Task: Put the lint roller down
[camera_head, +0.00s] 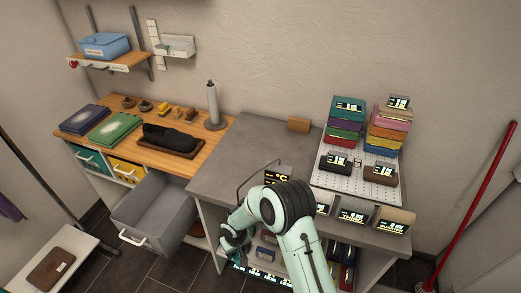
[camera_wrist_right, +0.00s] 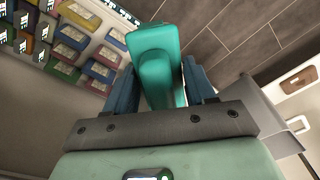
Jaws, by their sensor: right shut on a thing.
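My right gripper (camera_head: 232,250) hangs low in front of the grey counter, near the right side of the open drawer. In the right wrist view its two blue fingers (camera_wrist_right: 162,82) are closed on the lint roller (camera_wrist_right: 156,50), which shows as a teal, block-like body between and beyond them. In the head view the gripper and arm hide most of the lint roller. It is held in the air, clear of the counter top. I cannot make out its roller end. My left gripper is not in view.
The grey drawer (camera_head: 150,215) is pulled out. A pegboard (camera_head: 345,182) with stacked folded items stands right.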

